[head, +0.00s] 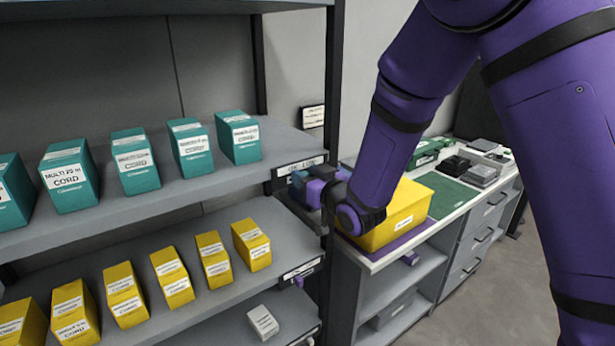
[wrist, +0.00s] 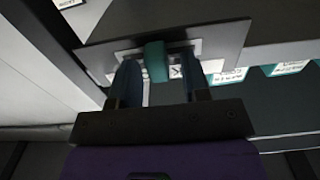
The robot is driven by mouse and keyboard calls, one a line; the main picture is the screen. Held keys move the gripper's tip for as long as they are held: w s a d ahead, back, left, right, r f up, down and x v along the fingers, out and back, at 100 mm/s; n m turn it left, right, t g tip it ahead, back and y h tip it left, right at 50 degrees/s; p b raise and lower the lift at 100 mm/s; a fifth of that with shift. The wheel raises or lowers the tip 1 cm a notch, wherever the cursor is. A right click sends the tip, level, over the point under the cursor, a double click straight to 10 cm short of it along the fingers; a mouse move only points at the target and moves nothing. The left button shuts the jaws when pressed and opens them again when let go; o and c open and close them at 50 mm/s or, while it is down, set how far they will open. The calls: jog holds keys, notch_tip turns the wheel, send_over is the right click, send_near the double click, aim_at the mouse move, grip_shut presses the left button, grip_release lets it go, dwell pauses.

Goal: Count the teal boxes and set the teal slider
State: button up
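A row of several teal boxes (head: 134,160) with white cord labels stands on the upper shelf in the head view. The teal slider (wrist: 156,61) sits on a label plate at the shelf's front edge in the wrist view. My gripper (wrist: 158,84) is open, with one dark finger on each side of the slider. Gaps show between the fingers and the slider. In the head view my gripper (head: 300,184) is at the right end of the upper shelf, by its label plate (head: 300,166). The slider is hard to make out there. The plate's markings are partly hidden in the wrist view.
Several yellow boxes (head: 170,276) stand on the shelf below, with a small white box (head: 263,322) lower down. A dark shelf post (head: 333,110) is close to my gripper. A yellow bin (head: 400,214) stands on the counter (head: 470,207) behind my arm.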

grip_shut()
jog(key=shift+s+a, duration=0.75)
jog(key=shift+a, duration=0.35)
jog(key=shift+o, duration=0.6)
grip_release()
